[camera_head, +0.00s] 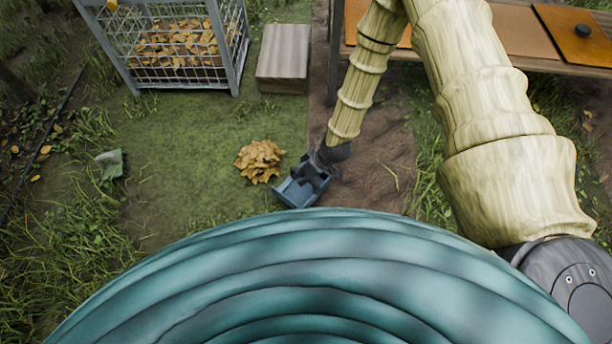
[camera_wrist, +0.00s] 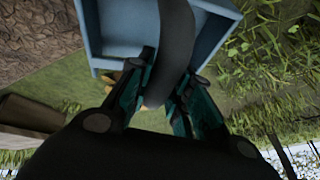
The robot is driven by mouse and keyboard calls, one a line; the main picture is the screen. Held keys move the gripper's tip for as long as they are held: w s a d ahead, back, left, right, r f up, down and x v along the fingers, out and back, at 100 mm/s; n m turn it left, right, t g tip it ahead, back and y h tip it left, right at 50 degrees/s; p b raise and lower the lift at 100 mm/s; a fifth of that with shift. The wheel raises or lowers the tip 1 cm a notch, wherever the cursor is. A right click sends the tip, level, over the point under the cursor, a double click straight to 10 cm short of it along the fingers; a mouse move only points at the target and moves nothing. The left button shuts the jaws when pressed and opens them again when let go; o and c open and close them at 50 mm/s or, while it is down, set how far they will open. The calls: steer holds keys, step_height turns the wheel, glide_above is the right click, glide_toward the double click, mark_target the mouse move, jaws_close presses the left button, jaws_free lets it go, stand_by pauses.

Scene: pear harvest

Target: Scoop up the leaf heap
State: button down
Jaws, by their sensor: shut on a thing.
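The leaf heap (camera_head: 260,161) is a small mound of yellow-brown leaves on the mossy ground, left of centre in the head view. A blue scoop (camera_head: 293,193) with a tray-like pan sits low by the ground, just right of and below the heap, apart from it. My gripper (camera_head: 318,171) is shut on the scoop's dark handle. In the wrist view my gripper (camera_wrist: 163,92) has its fingers on either side of the dark curved handle, with the blue pan (camera_wrist: 108,45) beyond. A little yellow shows behind the fingers; most of the heap is hidden there.
A wire-mesh bin (camera_head: 180,50) holding leaves stands at the back left, with a wooden block (camera_head: 283,57) beside it. A table (camera_head: 515,38) with orange-brown panels is at the back right. A grey-green object (camera_head: 110,164) lies left. Moss left of the heap is open.

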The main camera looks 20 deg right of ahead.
steer(key=shift+w+b+x, duration=0.2)
steer(key=shift+b+x, duration=0.7)
steer(key=shift+x, duration=0.25)
steer(key=shift+w+a+b, duration=3.05)
steer(key=shift+w+a, duration=3.05)
steer(key=shift+w, duration=2.45)
step_height(320, 180, up, 8)
steer(key=p, duration=0.6)
steer(key=shift+r, duration=0.2)
steer(key=shift+d+r+p, duration=0.1)
steer(key=shift+p, duration=0.2)
